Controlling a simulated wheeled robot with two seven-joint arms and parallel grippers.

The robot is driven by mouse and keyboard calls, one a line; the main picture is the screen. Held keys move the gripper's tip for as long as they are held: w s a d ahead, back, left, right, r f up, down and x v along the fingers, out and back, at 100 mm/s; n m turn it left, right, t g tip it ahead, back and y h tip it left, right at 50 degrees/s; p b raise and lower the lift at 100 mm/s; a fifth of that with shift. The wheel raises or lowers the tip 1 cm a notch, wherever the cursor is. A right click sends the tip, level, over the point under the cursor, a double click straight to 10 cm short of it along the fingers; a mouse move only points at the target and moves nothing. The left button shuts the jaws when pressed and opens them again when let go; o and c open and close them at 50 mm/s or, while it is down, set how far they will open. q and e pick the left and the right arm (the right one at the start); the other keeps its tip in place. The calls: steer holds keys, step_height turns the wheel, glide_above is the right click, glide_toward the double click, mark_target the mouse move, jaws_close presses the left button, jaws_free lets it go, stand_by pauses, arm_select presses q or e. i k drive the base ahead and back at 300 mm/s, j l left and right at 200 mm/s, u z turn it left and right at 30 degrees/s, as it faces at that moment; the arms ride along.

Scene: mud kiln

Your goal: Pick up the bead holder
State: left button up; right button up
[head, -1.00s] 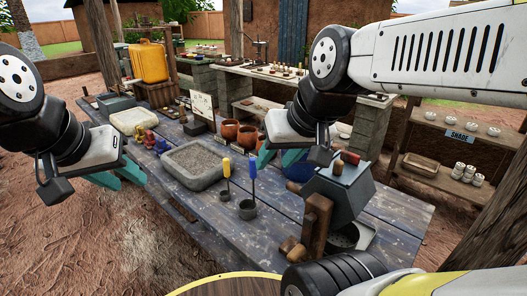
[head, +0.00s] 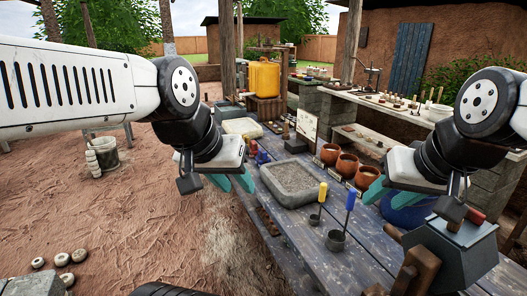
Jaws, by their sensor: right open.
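I cannot tell for sure which thing is the bead holder. Two slim upright tools, one with a yellow handle (head: 323,192) and one with a blue handle (head: 350,199), stand in small dark cups on the plank table. A grey stone trough (head: 290,181) lies behind them. My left gripper (head: 232,182) is over the table's left edge, left of the trough, its teal fingers apart and empty. My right gripper (head: 385,190) is open and empty, right of the two tools. The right wrist hides part of the table behind it.
A dark grey hopper-like device (head: 452,255) with wooden parts stands at the table's near right. Clay pots (head: 346,165) line the far right side, and a yellow container (head: 264,79) stands at the back. Bare ground lies to the left, with a bucket (head: 104,153).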

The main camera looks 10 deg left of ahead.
mark_target(253, 147)
steer(key=u, duration=4.65)
steer(key=z, duration=4.2)
steer(key=i+j+z, duration=0.25)
steer(key=i+j, duration=0.6)
